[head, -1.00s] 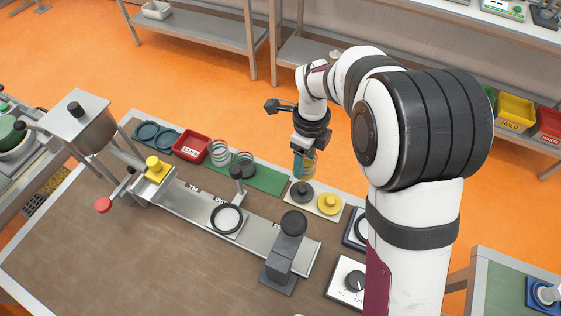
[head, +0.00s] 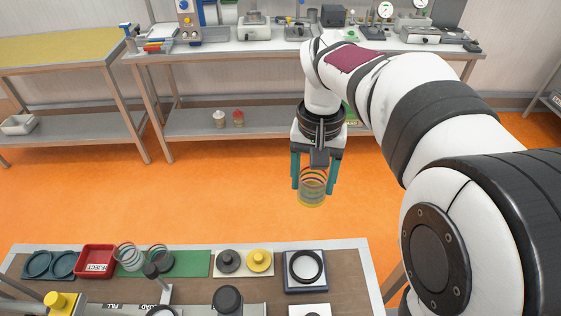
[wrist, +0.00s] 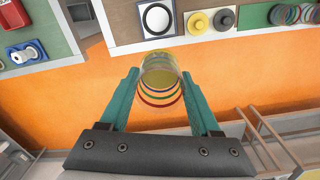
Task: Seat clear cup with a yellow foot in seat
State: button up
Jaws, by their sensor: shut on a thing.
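My gripper (head: 313,186) is shut on the clear cup with a yellow foot (head: 312,196). In the head view it hangs upright beyond the bench's far edge, with orange floor behind it. In the wrist view the cup (wrist: 161,92) sits between the teal fingers; its coloured rings and yellow foot show. A black ring on a white-topped square block (head: 305,268) stands at the bench's right end and also shows in the wrist view (wrist: 157,19). I cannot tell which is the seat.
Clear ringed cups stand on a green mat (head: 196,264). A grey knobbed disc (head: 229,260) and a yellow one (head: 260,260) lie beside it. A red reject tray (head: 95,262) is left. A dark round-topped post (head: 228,299) stands in front.

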aim_at(325, 197)
jog(key=d+r+n, duration=0.1)
jog(key=s+d+r+n, duration=0.1)
jog(key=n, duration=0.1)
jog(key=shift+d+r, duration=0.1)
jog(key=shift+d, duration=0.1)
jog(key=s+a+f+m, duration=0.2)
jog(key=a+f+m, duration=0.2)
jog(key=a, duration=0.4)
jog(key=s+a+f+m, duration=0.2)
jog(key=a+f+m, duration=0.25)
jog(key=a, duration=0.45)
jog(key=s+a+f+m, duration=0.2)
jog(key=a+f+m, duration=0.2)
jog(key=a, duration=0.4)
jog(key=shift+s+a+f+m, duration=0.6)
jog(key=shift+s+a+f, duration=1.8)
jog(key=shift+a+f, duration=0.15)
jog(key=shift+s+a+f+m, duration=0.55)
jog(key=shift+s+a+f, duration=1.9)
jog(key=shift+f, duration=0.15)
jog(key=shift+f, duration=0.3)
jog(key=shift+f, duration=0.85)
